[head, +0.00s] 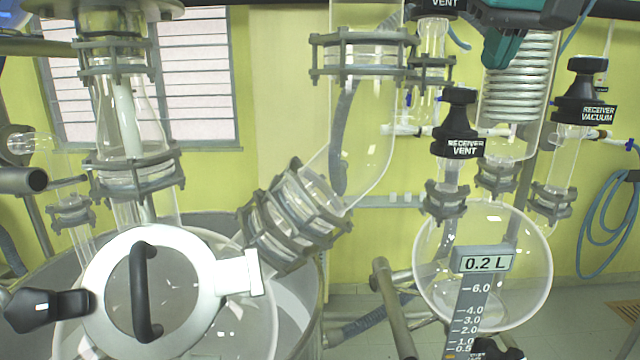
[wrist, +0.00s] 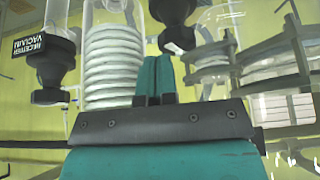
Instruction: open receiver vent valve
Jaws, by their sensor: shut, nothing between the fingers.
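The receiver vent valve (head: 459,128) is a black knob with a white "RECEIVER VENT" label. It stands upright on a glass neck above the round receiver flask (head: 430,265) in the head view. My gripper (head: 494,52) is teal and hangs above and right of the knob, apart from it. In the wrist view its two fingers (wrist: 153,78) are together with nothing between them. A black knob (wrist: 176,28) beyond the fingertips there looks like the vent valve, but its label cannot be read.
The "RECEIVER VACUUM" valve (head: 586,95) stands to the right; it also shows in the wrist view (wrist: 50,62). The coil condenser (head: 517,90) stands behind my gripper. A clamped glass pipe (head: 365,110) is left of the vent knob. A large reactor lid (head: 185,290) fills the lower left.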

